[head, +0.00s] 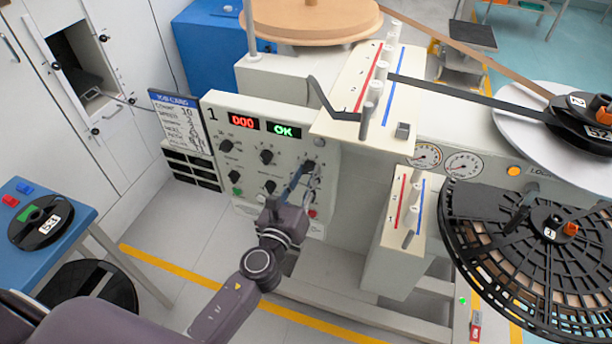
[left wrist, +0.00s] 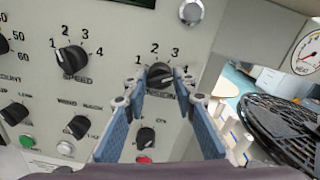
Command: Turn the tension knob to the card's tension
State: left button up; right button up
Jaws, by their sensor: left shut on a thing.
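The tension knob (left wrist: 159,74) is a black dial with the numbers 1 to 4 around it, on the pale control panel (head: 240,158). My left gripper (left wrist: 160,80) has its two blue-padded fingers on either side of this knob and is shut on it. In the head view my left gripper (head: 300,180) reaches up to the panel's right side. The fingers hide part of the knob's label, and I cannot tell exactly which number its pointer faces. The job card (head: 176,120) hangs left of the panel; its tension line is too small to read. My right gripper is not in view.
The speed knob (left wrist: 72,58) and smaller knobs sit close by. A guide plate (head: 345,122) juts out above right, and a black reel (head: 500,275) stands right. A blue table (head: 75,205) is left.

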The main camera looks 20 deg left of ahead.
pick_arm(q)
jog(key=n+b, duration=0.2)
jog(key=n, duration=1)
jog(key=shift+n, duration=2.2)
jog(key=o, duration=1.1)
jog(key=shift+s, duration=0.1)
